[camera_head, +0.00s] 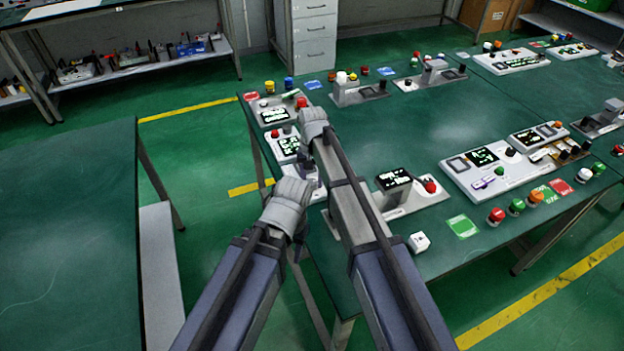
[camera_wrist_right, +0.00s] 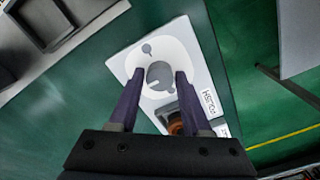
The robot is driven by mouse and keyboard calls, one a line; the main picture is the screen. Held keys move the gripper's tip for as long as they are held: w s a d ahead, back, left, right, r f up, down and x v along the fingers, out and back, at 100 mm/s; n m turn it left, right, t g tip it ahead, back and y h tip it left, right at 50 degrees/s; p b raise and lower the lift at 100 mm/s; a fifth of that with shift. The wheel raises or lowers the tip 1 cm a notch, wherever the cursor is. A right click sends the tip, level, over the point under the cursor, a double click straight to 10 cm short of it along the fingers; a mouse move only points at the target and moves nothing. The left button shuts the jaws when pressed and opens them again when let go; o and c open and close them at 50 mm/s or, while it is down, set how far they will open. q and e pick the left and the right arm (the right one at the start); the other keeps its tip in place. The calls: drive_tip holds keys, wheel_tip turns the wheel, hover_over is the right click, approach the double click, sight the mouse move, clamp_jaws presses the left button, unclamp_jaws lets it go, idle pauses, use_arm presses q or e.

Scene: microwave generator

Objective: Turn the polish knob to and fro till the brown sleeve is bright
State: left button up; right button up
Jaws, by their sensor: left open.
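The polish knob (camera_wrist_right: 160,76) is a round grey knob with a pale pointer mark, on a white panel (camera_wrist_right: 122,63) with a POLISH label (camera_wrist_right: 208,103). My right gripper (camera_wrist_right: 159,76) has one finger on each side of the knob, with what looks like a narrow gap. The brown sleeve (camera_wrist_right: 175,123) sits in a dark recess below the knob in the right wrist view, partly hidden by a finger. In the head view the right gripper (camera_head: 313,120) hides the knob. My left gripper (camera_head: 290,193) is open and empty beside the table's left edge; its fingertips are hard to see.
A panel with a lit screen (camera_head: 289,146) stands left of my right gripper. Another screen unit with a red button (camera_head: 430,187) stands to the right. More panels and coloured buttons are spread over the green table (camera_head: 430,120). A green floor gap separates the left table (camera_head: 70,230).

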sight(312, 182)
drive_tip(key=o, duration=0.3)
drive_tip(key=shift+r, duration=0.1)
wheel_tip(312, 182, up, 8)
drive_tip(key=p, duration=0.8)
drive_tip(key=shift+f, duration=0.2)
